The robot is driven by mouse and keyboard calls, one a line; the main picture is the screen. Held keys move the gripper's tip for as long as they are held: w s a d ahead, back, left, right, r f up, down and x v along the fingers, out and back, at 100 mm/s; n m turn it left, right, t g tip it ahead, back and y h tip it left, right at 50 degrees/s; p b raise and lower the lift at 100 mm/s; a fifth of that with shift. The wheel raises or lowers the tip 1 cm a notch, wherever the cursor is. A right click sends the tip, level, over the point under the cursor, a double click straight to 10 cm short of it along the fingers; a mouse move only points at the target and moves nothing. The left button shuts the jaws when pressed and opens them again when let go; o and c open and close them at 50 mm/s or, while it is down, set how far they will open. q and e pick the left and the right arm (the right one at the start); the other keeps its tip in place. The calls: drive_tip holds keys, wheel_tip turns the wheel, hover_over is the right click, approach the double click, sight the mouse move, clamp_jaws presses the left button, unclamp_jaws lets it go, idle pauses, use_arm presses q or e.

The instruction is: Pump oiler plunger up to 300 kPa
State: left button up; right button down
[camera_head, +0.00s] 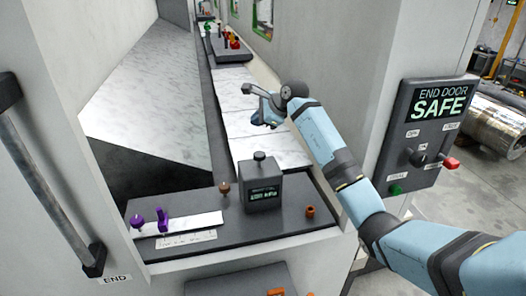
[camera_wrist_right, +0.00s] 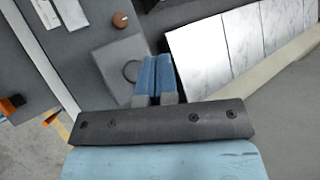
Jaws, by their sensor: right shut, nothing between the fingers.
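The oiler is a dark grey box (camera_head: 262,196) on the near shelf, with a small lit display whose reading is too small to make out. Its black plunger knob (camera_head: 259,156) stands on top. My right gripper (camera_head: 258,121) is beyond and above the oiler, over the white marble strip, apart from the knob. In the right wrist view its blue fingers (camera_wrist_right: 158,78) are together with nothing between them. A grey box top with a dark ring (camera_wrist_right: 131,71) shows beside the fingers there, partly hidden by them. My left gripper is not in view.
The shelf (camera_head: 225,232) also holds purple pieces (camera_head: 161,220) on a white plate, a brown knob (camera_head: 224,189) and an orange-brown peg (camera_head: 310,211). A control panel (camera_head: 424,135) reading "END DOOR SAFE" is at right. A door handle (camera_head: 48,175) is at left.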

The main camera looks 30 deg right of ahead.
drive_tip(key=shift+d+f, duration=0.15)
drive_tip(key=shift+f, duration=0.1)
drive_tip(key=b, duration=0.4)
hover_over(259, 155)
wheel_tip(259, 155, down, 8)
drive_tip(key=shift+w+r, duration=0.1)
drive_tip(key=shift+r, duration=0.1)
drive_tip(key=shift+d+f, duration=0.1)
drive_tip(key=shift+f, duration=0.4)
idle(1.0)
